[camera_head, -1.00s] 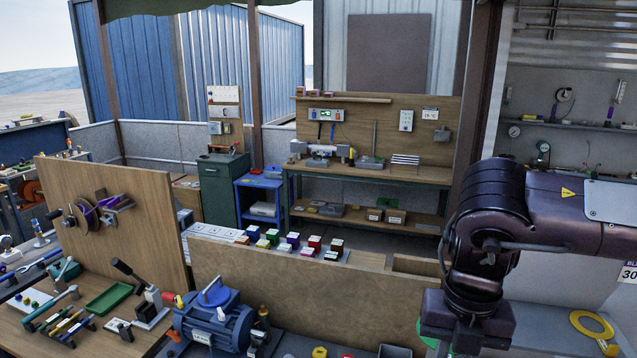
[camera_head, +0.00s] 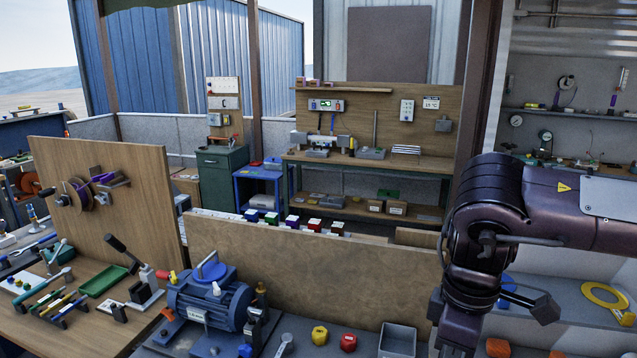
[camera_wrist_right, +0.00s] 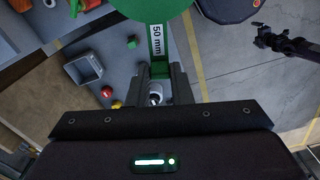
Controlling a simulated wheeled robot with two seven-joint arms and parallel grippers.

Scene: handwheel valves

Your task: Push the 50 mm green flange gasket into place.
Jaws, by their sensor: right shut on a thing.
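The green 50 mm gasket (camera_wrist_right: 150,6) shows at the top of the right wrist view, partly cut off by the frame edge. Its narrow green tab carries a white "50 mm" label (camera_wrist_right: 157,40) and runs down between the fingers. My right gripper (camera_wrist_right: 160,75) is shut on this tab, and the gasket's disc extends beyond the fingertips. In the head view my right arm fills the right side, and its gripper and the gasket are not visible there. My left gripper is not in view. I cannot make out the gasket's seat.
A grey open tray (camera_head: 397,339) stands by the wooden board (camera_head: 310,265), with yellow (camera_head: 319,336) and red (camera_head: 348,342) knobs beside it. A blue motor (camera_head: 215,300) stands to their left. A yellow ring (camera_head: 607,295) lies at the right. The wrist view shows open floor (camera_wrist_right: 245,90).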

